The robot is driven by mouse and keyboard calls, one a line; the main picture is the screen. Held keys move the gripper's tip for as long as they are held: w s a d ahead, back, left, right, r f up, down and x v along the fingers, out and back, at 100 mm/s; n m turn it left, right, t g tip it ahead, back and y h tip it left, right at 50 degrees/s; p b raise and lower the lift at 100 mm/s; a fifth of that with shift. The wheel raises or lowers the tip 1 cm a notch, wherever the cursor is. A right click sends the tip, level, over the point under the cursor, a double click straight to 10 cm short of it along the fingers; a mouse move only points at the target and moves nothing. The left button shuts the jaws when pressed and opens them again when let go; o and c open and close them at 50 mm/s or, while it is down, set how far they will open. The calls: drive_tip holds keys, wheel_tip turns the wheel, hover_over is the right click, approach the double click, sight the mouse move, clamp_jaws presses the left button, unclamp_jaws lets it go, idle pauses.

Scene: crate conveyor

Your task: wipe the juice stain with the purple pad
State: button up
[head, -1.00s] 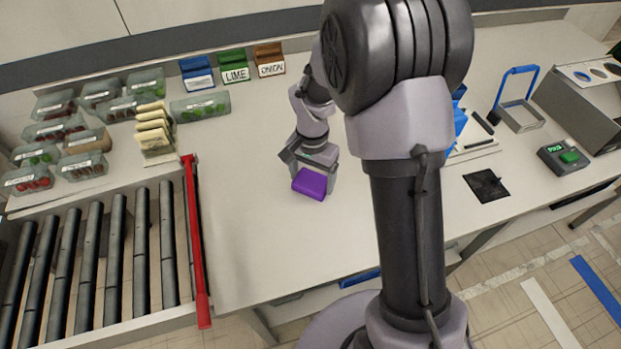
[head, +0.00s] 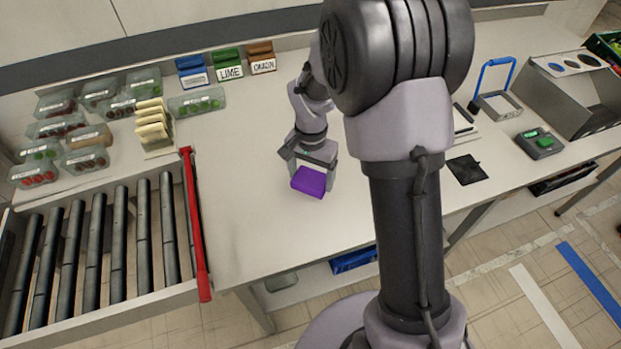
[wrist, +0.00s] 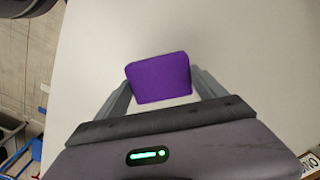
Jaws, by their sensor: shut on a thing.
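The purple pad (head: 308,181) is held between the two fingers of my gripper (head: 314,172), over the white table between the roller conveyor and my arm's column. In the wrist view the purple pad (wrist: 158,78) sits between the fingertips of my gripper (wrist: 160,85), one finger on each side. I cannot tell whether the pad touches the table. No juice stain shows in either view; the table around the pad looks plain, and part of it is hidden behind my arm.
A red bar (head: 196,225) edges the roller conveyor (head: 95,250) at left. Several clear punnets (head: 100,93), a stack of cream cards (head: 153,127) and labelled boxes (head: 228,64) stand at the back. A green-button box (head: 540,143) and black square (head: 467,169) lie at right.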

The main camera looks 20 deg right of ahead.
drive_tip(key=shift+s+r+p, duration=0.1)
drive_tip(key=shift+r+p, duration=1.65)
drive_tip(key=shift+r, duration=0.75)
